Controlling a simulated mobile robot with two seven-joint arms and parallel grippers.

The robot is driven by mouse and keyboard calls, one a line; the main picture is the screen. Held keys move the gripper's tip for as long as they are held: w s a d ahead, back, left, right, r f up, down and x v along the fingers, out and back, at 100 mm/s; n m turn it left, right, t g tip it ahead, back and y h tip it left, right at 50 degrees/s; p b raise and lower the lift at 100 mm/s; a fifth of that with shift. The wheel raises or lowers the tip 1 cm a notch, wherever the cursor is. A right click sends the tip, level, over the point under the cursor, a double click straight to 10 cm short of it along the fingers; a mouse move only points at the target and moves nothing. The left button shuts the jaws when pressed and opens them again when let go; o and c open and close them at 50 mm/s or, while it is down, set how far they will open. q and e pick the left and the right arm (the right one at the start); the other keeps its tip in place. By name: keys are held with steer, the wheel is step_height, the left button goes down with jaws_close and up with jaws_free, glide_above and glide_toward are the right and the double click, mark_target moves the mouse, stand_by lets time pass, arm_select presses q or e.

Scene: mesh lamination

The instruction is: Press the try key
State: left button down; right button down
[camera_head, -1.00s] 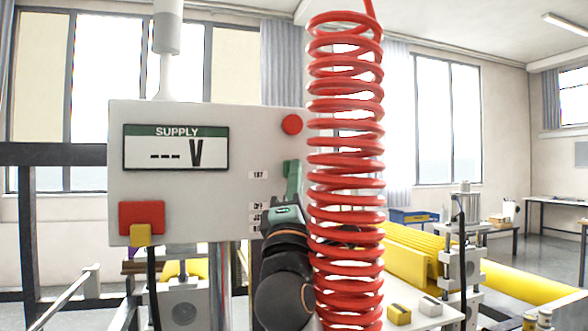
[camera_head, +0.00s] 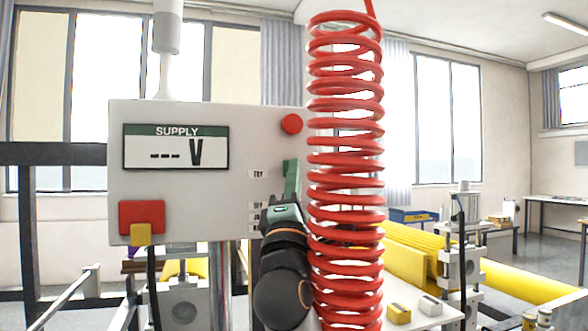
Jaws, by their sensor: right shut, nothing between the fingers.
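A pale grey control box (camera_head: 220,150) stands at the left with a "SUPPLY" display (camera_head: 175,147) reading dashes and a V. A small "TRY" label (camera_head: 258,174) sits near its right side, with more small labels lower down. My right gripper (camera_head: 291,168) is shut and empty, its green fingers pointing up in front of the box, just right of the TRY label. Any key beside that label is hidden by the gripper or the coil. I cannot tell whether the fingers touch the box. My left gripper is not in view.
A red coiled hose (camera_head: 345,170) hangs close to the right of my gripper and overlaps my arm. A round red button (camera_head: 292,124) is at the box's upper right. A red block with a yellow tab (camera_head: 141,234) is at its lower left. Yellow rollers (camera_head: 420,262) lie behind.

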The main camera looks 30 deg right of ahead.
steer(key=shift+w, duration=0.2)
stand_by(0.5)
steer(key=shift+s+a, duration=0.2)
steer(key=shift+s, duration=0.7)
steer(key=shift+s, duration=0.1)
steer(key=s, duration=0.2)
steer(key=s+a+p, duration=0.1)
steer(key=s, duration=0.1)
steer(key=shift+s+a, duration=0.1)
steer(key=shift+s, duration=0.25)
stand_by(0.5)
